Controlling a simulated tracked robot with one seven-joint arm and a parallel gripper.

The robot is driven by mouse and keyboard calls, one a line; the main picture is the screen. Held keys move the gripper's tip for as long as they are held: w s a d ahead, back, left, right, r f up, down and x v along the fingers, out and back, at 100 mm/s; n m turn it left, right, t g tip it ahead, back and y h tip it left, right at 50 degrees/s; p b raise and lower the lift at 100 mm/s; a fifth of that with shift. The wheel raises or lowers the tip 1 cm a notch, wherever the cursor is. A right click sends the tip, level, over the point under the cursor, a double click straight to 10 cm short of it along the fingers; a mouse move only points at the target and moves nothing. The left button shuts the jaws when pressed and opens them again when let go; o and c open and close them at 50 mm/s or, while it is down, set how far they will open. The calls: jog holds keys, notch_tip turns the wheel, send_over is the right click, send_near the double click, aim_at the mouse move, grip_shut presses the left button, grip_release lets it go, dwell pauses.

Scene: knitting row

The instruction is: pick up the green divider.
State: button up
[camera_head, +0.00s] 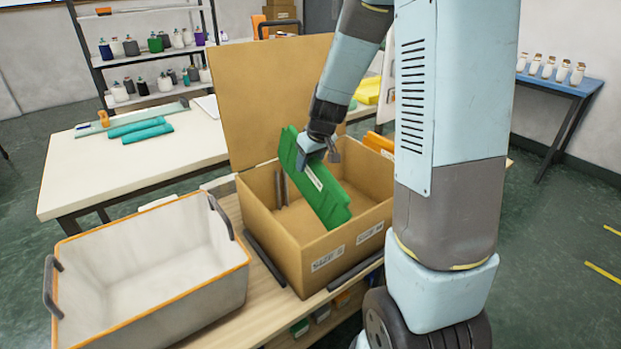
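The green divider (331,204) is a flat panel with a white label, tilted inside the open cardboard box (297,262). Its upper left end rises above the box's rim, and its lower right end is inside. My gripper (318,158) is over the upper part of the divider, coming down from above. One finger shows on the right of the wrist. The divider's top edge is partly hidden by the gripper, and I cannot tell whether the fingers are closed on it.
A grey bin with an orange rim (165,316) stands left of the box on the wooden bench (259,314). The box's raised lid (262,85) stands behind. A white table (90,185) with teal cloths (147,133) is at the back left. Orange items (379,143) lie right of the box.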

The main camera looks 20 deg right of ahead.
grip_shut()
dwell(0.6)
notch_tip(320, 180, up, 18)
dwell(0.5)
notch_tip(320, 180, up, 10)
dwell(1.5)
